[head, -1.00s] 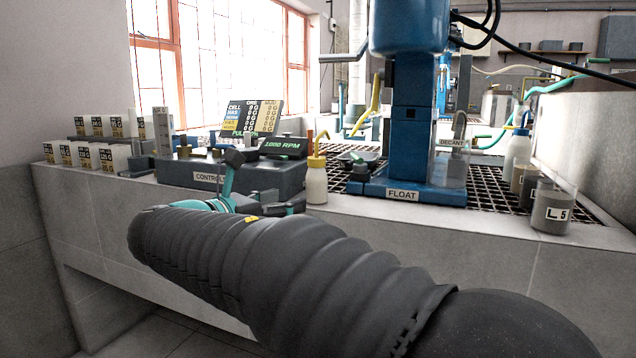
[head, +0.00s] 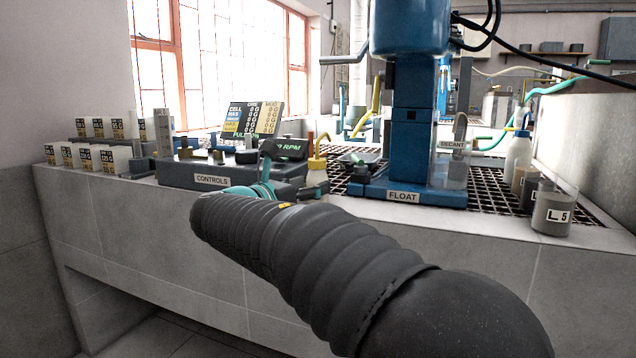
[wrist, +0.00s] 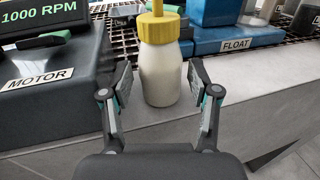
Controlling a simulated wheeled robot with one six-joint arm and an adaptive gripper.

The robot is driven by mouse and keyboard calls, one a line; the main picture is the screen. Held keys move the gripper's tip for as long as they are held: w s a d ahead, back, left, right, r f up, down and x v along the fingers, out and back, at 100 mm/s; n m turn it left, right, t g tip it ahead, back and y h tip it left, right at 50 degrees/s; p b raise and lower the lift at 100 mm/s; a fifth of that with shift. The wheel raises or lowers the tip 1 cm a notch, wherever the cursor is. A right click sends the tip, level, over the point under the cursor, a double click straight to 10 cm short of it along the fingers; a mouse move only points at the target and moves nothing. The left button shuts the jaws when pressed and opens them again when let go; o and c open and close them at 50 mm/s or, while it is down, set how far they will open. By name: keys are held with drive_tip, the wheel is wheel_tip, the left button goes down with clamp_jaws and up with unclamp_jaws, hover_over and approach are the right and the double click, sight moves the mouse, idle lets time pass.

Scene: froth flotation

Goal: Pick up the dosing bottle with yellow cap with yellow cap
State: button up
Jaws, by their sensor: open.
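The dosing bottle with yellow cap (wrist: 161,75) is a cream-white bottle standing upright on the grey bench top, in the middle of the wrist view. My gripper (wrist: 163,88) is open, with one finger on each side of the bottle's near side. I see gaps between the fingers and the bottle, and it is not gripped.
The controls box (head: 225,175) stands left of the bottle, close by. The blue float machine (head: 412,190) stands to its right on a black grating. A white bottle with a blue cap (head: 518,158) and grey cups (head: 552,213) are farther right.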

drive_tip(key=shift+x, duration=1.5)
drive_tip(key=c, duration=0.7)
drive_tip(key=shift+o, duration=0.2)
drive_tip(key=shift+r, duration=0.1)
